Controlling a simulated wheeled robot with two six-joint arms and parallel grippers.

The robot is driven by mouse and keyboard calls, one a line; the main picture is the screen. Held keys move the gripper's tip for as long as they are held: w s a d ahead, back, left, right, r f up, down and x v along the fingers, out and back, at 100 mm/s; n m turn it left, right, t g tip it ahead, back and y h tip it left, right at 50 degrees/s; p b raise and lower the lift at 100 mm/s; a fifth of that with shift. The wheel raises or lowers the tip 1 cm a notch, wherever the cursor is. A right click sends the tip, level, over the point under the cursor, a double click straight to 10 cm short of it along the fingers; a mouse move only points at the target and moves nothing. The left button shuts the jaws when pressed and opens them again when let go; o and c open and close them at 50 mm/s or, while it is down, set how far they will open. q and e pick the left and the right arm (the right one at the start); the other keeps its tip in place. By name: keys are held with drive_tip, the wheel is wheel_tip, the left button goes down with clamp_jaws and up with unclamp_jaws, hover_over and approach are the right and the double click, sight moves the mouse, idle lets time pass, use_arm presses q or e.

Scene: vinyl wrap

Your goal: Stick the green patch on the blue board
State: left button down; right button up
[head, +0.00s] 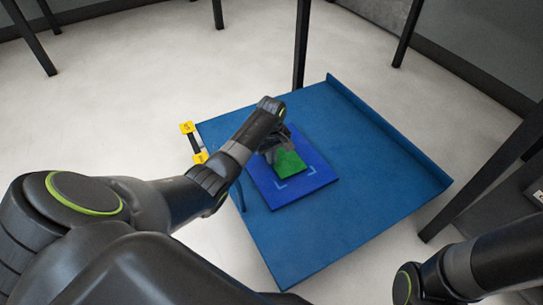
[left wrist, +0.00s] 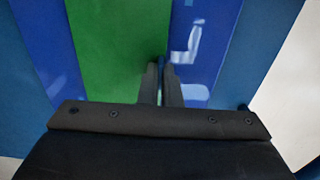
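The green patch (head: 290,163) lies over the middle of the blue board (head: 262,186), between light-blue corner marks. I cannot tell whether it touches the board all over. The board lies flat. My left gripper (head: 270,153) is over the board at the patch's far-left side and hides part of both. In the left wrist view the fingers (left wrist: 161,82) are almost together, with a narrow slit between them. They are at the right edge of the green patch (left wrist: 115,45), and the glossy blue board (left wrist: 205,45) shows beyond it. My right gripper is outside the picture.
The board lies on a larger blue table (head: 350,200) with a raised edge at the right. A yellow-ended black tool (head: 194,143) is at its left edge. Dark posts (head: 301,45) stand around it. The table's right and front parts are clear.

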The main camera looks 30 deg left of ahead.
use_arm(q)
drive_tip(key=shift+f, duration=0.65)
idle(0.3)
drive_tip(key=shift+p, duration=0.35)
idle(1.8)
idle(0.4)
drive_tip(key=c, duration=1.6)
unclamp_jaws()
drive_tip(key=shift+o, duration=0.2)
